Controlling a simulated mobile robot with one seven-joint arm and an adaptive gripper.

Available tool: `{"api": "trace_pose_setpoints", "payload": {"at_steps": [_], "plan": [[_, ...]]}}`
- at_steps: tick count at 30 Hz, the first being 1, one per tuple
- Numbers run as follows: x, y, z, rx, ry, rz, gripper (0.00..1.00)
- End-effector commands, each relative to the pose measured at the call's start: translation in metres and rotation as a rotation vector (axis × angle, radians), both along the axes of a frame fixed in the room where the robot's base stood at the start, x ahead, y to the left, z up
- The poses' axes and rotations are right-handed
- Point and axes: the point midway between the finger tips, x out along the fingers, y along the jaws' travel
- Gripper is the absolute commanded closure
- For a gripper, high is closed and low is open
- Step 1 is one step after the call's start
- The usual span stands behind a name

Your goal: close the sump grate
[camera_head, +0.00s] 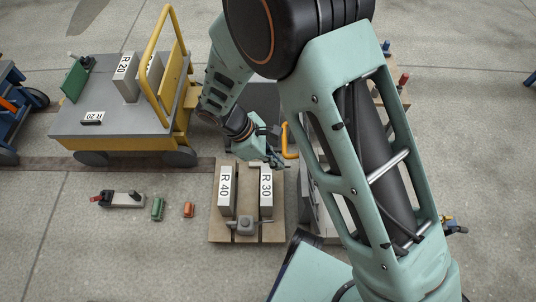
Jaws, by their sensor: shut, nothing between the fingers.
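My gripper (277,162) is shut and empty, pointing down just beyond the far edge of a wooden board. A dark flat panel (266,100) shows behind my arm. It may be the sump grate, but I cannot tell whether it is a grate or an opening, or how far it is tilted. An orange-yellow curved handle (292,141) stands just right of my gripper. The gap between handle and fingers is too small to judge. My arm hides much of this area.
The wooden board (246,232) carries two grey blocks marked R 40 (226,191) and R 30 (266,188). A yellow-framed cart (110,125) stands left. A grey tool (122,199), green piece (158,208) and orange piece (188,209) lie on the floor. The front-left floor is clear.

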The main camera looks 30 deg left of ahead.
Motion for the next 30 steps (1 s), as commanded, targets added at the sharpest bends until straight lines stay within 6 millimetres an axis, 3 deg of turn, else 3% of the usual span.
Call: {"api": "trace_pose_setpoints", "payload": {"at_steps": [1, 9, 30], "plan": [[0.003, -0.006, -0.009, -0.002, -0.001, -0.001, 1.0], [0.019, -0.032, 0.004, 0.002, -0.002, -0.002, 1.0], [0.025, -0.04, 0.011, 0.021, 0.01, -0.004, 1.0]]}}
